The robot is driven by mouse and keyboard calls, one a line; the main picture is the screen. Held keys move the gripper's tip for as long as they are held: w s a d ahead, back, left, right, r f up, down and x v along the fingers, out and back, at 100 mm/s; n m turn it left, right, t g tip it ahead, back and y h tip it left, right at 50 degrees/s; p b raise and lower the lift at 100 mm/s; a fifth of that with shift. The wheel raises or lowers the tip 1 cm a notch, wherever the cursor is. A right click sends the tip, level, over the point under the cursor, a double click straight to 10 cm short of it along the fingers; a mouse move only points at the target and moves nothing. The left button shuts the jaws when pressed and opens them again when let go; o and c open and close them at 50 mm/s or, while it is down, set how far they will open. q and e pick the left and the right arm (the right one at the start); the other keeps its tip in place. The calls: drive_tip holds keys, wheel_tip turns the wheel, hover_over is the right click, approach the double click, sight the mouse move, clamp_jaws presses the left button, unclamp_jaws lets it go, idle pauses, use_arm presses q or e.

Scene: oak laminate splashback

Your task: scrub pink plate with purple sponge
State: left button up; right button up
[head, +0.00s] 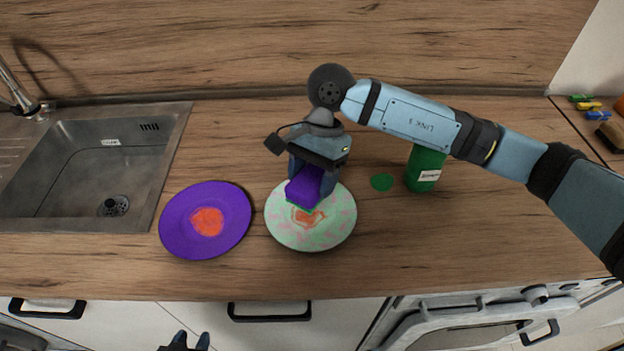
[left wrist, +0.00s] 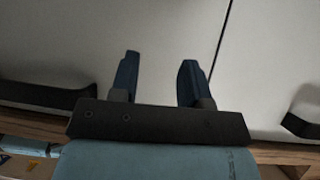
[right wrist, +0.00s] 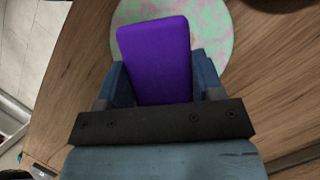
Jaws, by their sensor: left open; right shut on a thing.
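A plate mottled in pink and pale green (head: 336,222) lies on the counter with an orange-red stain (head: 308,217) near its middle. It also shows at the top of the right wrist view (right wrist: 212,28). My right gripper (head: 316,172) is shut on the purple sponge (head: 305,188), over the far half of the plate. The sponge (right wrist: 157,55) sticks out from between the fingers and hides part of the plate. I cannot tell whether it touches the plate. My left gripper (head: 188,342) is open and empty, low in front of the white cabinet fronts.
A purple plate (head: 175,226) with a similar stain lies just left of the mottled plate. A metal sink (head: 80,170) is at the left. The counter's right front is clear.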

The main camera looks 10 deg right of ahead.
use_arm(q)
drive_tip(key=shift+s+f, duration=0.15)
drive_tip(key=shift+f, duration=0.05)
idle(0.3)
use_arm(e)
wheel_tip(320, 180, down, 4)
drive_tip(key=b, duration=0.4)
drive_tip(key=shift+r, duration=0.2)
drive_tip(key=shift+f+b, duration=0.75)
drive_tip(key=shift+b, duration=0.1)
use_arm(q)
drive_tip(key=shift+w+d+f, duration=0.25)
drive_tip(key=shift+d+f, duration=0.05)
drive_tip(key=shift+f, duration=0.2)
drive_tip(key=shift+w+d+f, duration=0.25)
drive_tip(key=shift+d+f, duration=0.05)
drive_tip(key=shift+f, duration=0.15)
drive_tip(key=shift+r, duration=0.15)
drive_tip(key=shift+f, duration=0.2)
use_arm(e)
drive_tip(key=shift+f, duration=0.15)
